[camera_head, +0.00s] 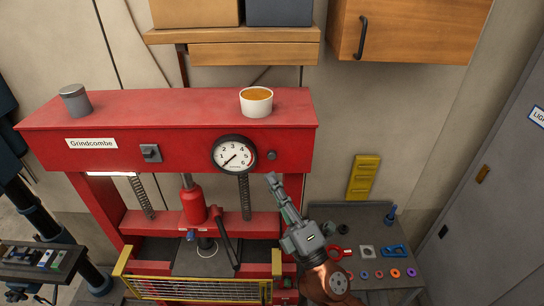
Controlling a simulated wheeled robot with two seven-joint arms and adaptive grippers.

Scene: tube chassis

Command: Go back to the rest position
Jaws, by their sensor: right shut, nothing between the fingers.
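My right gripper (272,180) is in front of the red press, with its arm coming in from the lower right. Its fingers are together, point up and slightly left, and hold nothing. The fingertips appear just below and right of the round gauge (234,154); whether they touch the press I cannot tell. My left gripper is not in view.
The red press (110,108) fills the middle, with a white cup (256,103) and a grey canister (75,100) on top. A yellow guard (195,289) fronts it. A small table (345,214) with rings stands right, near a grey cabinet (490,200). Wooden cupboards (410,30) hang above.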

